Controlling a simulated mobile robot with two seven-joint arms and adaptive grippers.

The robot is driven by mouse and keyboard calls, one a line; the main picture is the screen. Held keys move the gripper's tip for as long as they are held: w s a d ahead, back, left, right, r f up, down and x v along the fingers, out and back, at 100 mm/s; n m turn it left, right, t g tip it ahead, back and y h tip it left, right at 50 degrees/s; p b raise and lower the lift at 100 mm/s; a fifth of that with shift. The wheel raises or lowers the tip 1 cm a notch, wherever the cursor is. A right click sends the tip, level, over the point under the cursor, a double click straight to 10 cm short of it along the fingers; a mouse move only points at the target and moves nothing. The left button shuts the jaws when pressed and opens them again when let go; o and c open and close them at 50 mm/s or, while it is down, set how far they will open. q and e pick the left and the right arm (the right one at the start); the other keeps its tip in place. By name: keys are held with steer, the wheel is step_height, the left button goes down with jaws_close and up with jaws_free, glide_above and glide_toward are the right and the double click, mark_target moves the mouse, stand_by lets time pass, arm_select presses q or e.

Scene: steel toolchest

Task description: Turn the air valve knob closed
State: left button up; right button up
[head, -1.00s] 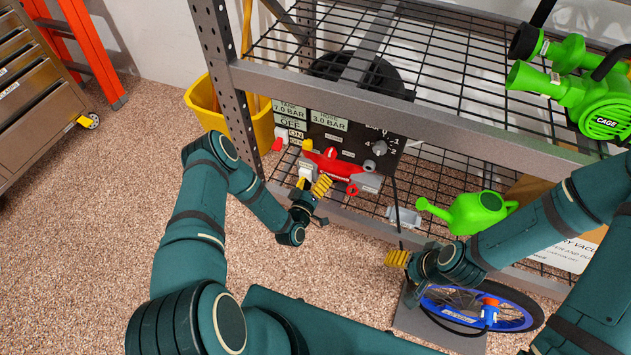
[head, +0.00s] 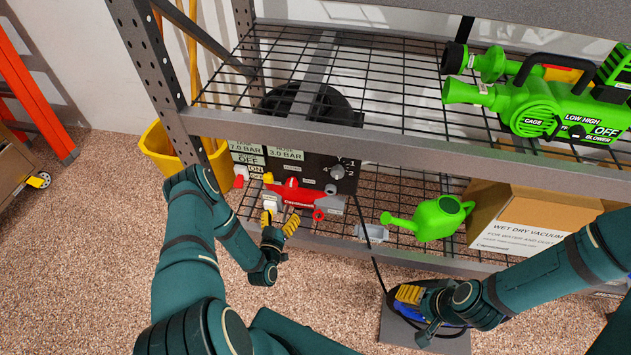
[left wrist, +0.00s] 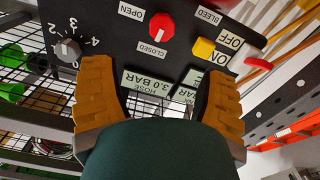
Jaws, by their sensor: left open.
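The red air valve knob (left wrist: 161,26) shows in the left wrist view on a dark panel (left wrist: 100,20), between the labels OPEN and CLOSED. In the head view I cannot pick the knob out clearly on the panel (head: 312,172); a red and grey tool-like thing (head: 292,192) shows there. My left gripper (head: 279,222) is open and empty, just in front of the panel's lower left part. Its two yellow fingers (left wrist: 160,72) are spread in the left wrist view, with the knob beyond their tips. My right gripper (head: 410,293) is low, over the blue wheel; its opening is unclear.
A grey numbered dial (left wrist: 67,50) and a yellow button (left wrist: 203,47) flank the knob. The shelf's front beam (head: 400,145) passes above the panel. A green watering can (head: 437,217) and a cardboard box (head: 535,218) stand right of it. A yellow bucket (head: 165,145) is at left.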

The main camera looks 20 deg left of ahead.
mark_target(290, 186)
arm_select(q)
steer(key=b+x, duration=0.3)
steer(key=x, duration=1)
steer(key=shift+w+a, duration=0.25)
steer(key=shift+w, duration=0.05)
steer(key=c, duration=1.2)
